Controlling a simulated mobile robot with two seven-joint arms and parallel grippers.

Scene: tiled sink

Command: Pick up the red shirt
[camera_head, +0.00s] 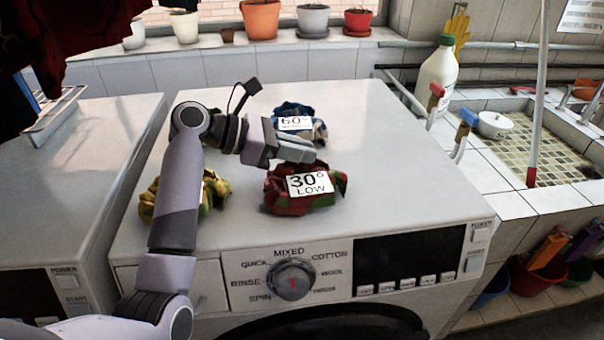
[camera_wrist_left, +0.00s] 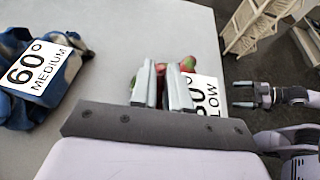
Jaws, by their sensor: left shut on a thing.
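The red shirt (camera_head: 292,204) is a crumpled red and green bundle with a "30° LOW" label, on top of the washing machine near its front edge. My left gripper (camera_head: 305,152) reaches over its back edge. In the left wrist view the fingers are shut on the red shirt (camera_wrist_left: 188,62), with cloth showing between and beyond the tips. Part of the shirt is hidden behind the fingers. My right gripper (camera_wrist_left: 243,95) shows at the right of the left wrist view, empty, with its fingers apart.
A blue shirt (camera_head: 318,131) labelled 60° lies just behind, and a yellow bundle (camera_head: 216,190) lies to the left, partly behind my left arm. The washing machine top (camera_head: 400,160) is clear to the right. A white bottle (camera_head: 437,80) and the tiled sink (camera_head: 540,150) are further right.

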